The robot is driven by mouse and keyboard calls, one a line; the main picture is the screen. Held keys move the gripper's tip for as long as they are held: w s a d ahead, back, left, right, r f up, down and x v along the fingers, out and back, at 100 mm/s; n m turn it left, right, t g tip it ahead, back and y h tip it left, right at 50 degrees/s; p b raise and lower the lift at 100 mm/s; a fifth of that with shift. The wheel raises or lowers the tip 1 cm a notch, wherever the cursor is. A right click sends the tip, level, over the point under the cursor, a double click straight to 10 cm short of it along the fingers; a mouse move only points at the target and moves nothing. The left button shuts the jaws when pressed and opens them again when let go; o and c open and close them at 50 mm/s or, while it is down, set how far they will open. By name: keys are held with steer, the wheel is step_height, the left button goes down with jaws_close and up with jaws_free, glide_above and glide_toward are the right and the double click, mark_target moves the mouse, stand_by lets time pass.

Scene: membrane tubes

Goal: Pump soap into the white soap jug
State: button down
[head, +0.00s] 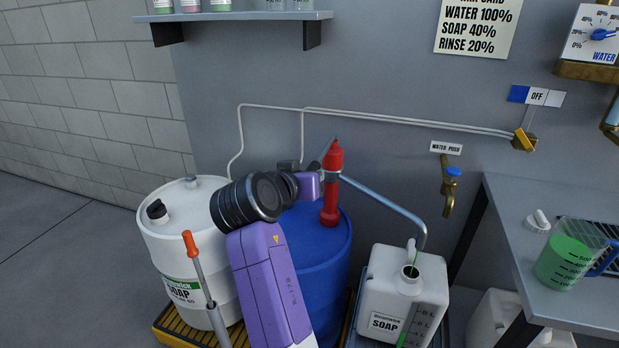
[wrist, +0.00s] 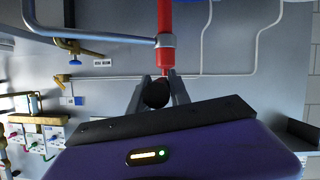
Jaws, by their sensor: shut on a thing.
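The red pump (head: 332,180) stands upright on the blue drum (head: 333,250). Its metal spout (head: 385,202) runs right and bends down over the open mouth of the white soap jug (head: 402,290). A thin green streak shows between spout and mouth. The jug's level strip (head: 413,325) shows green low down; its bottom is cut off by the frame. My gripper (wrist: 157,88) is shut on a round black knob (wrist: 156,94) beside the red pump, seemingly its handle. In the head view my arm hides most of this grip.
A white soap drum (head: 190,240) stands left of the blue drum, with an orange-handled tool (head: 195,265) before it. A brass water tap (head: 449,185) sticks out of the wall. A bench (head: 560,305) at right holds a beaker (head: 565,255) of green liquid.

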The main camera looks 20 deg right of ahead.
stand_by(0.3)
steer(key=c, duration=1.2)
jaws_free()
steer(key=v, duration=0.7)
steer(key=shift+s+a, duration=0.25)
